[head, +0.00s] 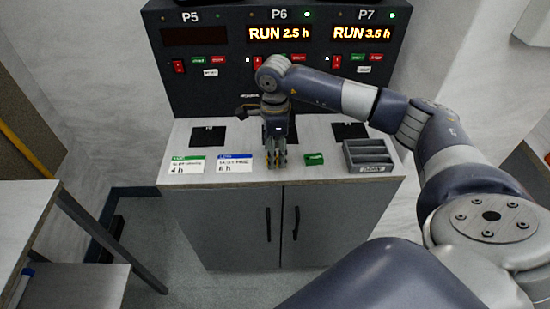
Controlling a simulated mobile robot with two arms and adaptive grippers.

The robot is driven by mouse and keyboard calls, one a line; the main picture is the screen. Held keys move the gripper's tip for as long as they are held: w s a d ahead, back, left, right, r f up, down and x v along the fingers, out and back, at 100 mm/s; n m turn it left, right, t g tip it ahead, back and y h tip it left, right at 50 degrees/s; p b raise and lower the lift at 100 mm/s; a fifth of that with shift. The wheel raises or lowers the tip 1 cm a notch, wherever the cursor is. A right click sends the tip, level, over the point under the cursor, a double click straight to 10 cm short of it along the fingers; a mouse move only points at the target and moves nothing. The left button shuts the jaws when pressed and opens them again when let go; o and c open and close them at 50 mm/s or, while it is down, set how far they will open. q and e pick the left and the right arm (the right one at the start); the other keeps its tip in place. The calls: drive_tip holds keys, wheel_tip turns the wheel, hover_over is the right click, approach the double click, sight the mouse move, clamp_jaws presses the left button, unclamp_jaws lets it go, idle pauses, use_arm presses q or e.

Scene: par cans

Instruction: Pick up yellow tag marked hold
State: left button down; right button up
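My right arm comes in from the right, and its gripper (276,162) points down at the front of the white counter (225,148), between a blue-headed card and a small green piece. A little yellow shows at the fingertips, but I cannot tell whether it is the yellow tag or part of the gripper. No tag with a readable "hold" marking is visible. The finger gap is too small to judge. My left gripper is not in view.
A green-headed card (187,166) and a blue-headed card (234,164) lie left of the gripper. The green piece (313,159) and a grey divided tray (369,156) are right. Behind stands a dark panel (222,73) marked P5, P6, P7; P6 and P7 show RUN.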

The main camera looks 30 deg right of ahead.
drive_tip(key=shift+f, duration=0.95)
drive_tip(key=shift+c, duration=0.6)
drive_tip(key=c, duration=0.8)
drive_tip(key=shift+c, duration=0.3)
drive_tip(key=shift+r, duration=0.15)
